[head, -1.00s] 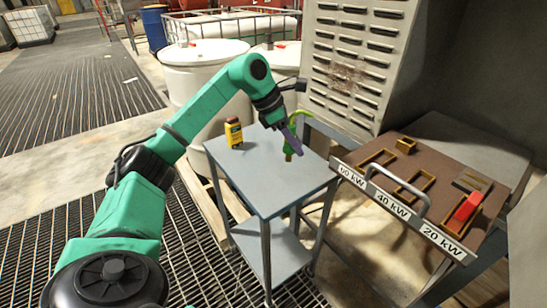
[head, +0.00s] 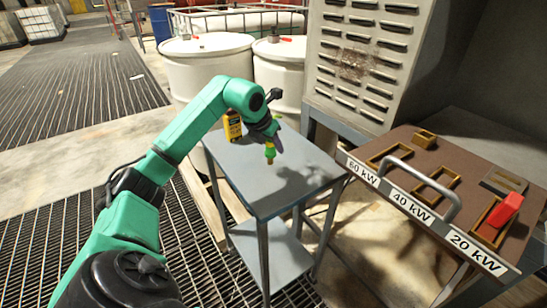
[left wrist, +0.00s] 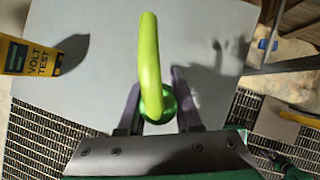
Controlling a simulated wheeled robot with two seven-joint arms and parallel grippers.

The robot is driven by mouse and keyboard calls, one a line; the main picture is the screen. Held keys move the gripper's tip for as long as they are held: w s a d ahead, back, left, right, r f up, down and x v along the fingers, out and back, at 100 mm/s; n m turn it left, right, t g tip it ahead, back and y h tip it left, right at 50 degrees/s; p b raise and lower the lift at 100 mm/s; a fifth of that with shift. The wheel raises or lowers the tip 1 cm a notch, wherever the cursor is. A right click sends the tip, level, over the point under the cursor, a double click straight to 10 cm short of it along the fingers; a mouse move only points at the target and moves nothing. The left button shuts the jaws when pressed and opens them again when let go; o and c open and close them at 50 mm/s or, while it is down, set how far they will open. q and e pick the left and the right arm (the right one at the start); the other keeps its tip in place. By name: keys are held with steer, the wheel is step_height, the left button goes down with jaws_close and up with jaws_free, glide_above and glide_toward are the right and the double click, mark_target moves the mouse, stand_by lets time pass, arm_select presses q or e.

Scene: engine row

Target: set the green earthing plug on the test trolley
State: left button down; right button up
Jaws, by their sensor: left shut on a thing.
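The green earthing plug (head: 270,152) is between the fingers of my left gripper (head: 269,145), over the middle of the grey top of the test trolley (head: 250,190). In the left wrist view the plug (left wrist: 150,50) has a light green curved part reaching up the picture and a darker green round body. My left gripper (left wrist: 157,105) is shut on that body, one dark finger on each side. In the head view the arm hides part of the plug. I cannot tell whether its lower end touches the trolley top. My right gripper is not in view.
A yellow volt tester (head: 232,126) stands near the trolley's back left edge; it also shows in the left wrist view (left wrist: 28,55). A brown panel with kW labels and a red block (head: 507,210) is on the right. White drums (head: 205,75) stand behind. The trolley's front is clear.

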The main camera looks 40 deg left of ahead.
mark_target(273, 154)
arm_select(q)
step_height(273, 154, down, 3)
steer(key=shift+s, duration=0.1)
steer(key=shift+f, duration=0.25)
steer(key=c, duration=0.6)
jaws_free()
steer(key=shift+r, duration=0.1)
steer(key=b+v, duration=0.1)
steer(key=v, duration=1.1)
